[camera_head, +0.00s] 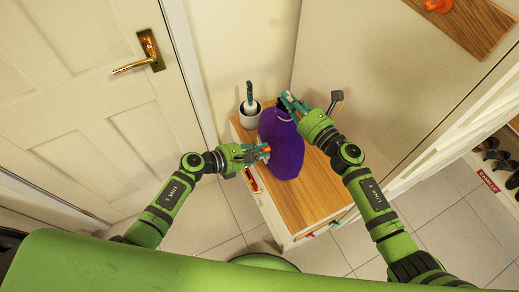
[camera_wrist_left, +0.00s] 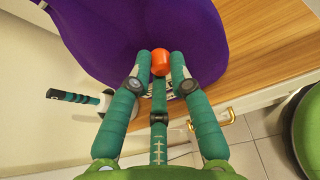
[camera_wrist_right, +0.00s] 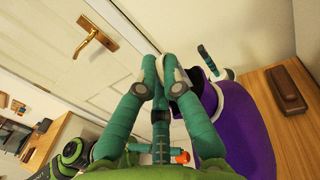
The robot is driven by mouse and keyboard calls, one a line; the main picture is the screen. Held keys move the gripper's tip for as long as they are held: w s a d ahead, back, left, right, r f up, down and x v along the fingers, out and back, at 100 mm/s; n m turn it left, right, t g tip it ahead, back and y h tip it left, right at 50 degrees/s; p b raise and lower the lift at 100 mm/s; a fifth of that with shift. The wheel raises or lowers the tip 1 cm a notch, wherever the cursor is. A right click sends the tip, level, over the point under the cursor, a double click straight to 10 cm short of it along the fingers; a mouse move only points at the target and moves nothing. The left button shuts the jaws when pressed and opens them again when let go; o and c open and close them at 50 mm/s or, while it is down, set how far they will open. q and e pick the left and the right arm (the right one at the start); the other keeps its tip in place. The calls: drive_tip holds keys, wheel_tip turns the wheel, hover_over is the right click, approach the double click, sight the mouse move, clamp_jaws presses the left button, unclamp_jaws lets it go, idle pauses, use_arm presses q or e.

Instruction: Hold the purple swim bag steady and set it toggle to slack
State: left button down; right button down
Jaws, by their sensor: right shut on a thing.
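The purple swim bag (camera_head: 284,158) stands on the wooden top of a white cabinet. It also shows in the left wrist view (camera_wrist_left: 110,35) and the right wrist view (camera_wrist_right: 245,135). Its orange toggle (camera_wrist_left: 160,62) is on the side facing my left gripper. My left gripper (camera_head: 266,152) is at that side, its fingertips apart with the toggle between them; firm contact cannot be made out. My right gripper (camera_head: 287,101) is shut on the upper edge of the bag, near its dark opening (camera_wrist_right: 210,95). The fingers hide the gripped part.
A white pot with a teal-handled brush (camera_head: 249,107) stands behind the bag at left. A brass-handled door (camera_head: 75,80) is at left, shoe shelves (camera_head: 497,165) at right.

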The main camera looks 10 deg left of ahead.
use_arm(q)
drive_tip(key=shift+s+d, duration=0.1)
drive_tip(key=shift+d, duration=0.05)
use_arm(e)
drive_tip(key=shift+s+f, duration=0.1)
drive_tip(key=shift+f, duration=0.15)
use_arm(q)
drive_tip(key=f, duration=0.3)
drive_tip(key=a+f, duration=0.1)
drive_tip(key=f, duration=0.1)
drive_tip(key=shift+s+f, duration=0.25)
drive_tip(key=shift+s, duration=0.15)
drive_tip(key=c, duration=1.1)
unclamp_jaws()
drive_tip(key=shift+w, duration=0.1)
drive_tip(key=shift+a, duration=0.15)
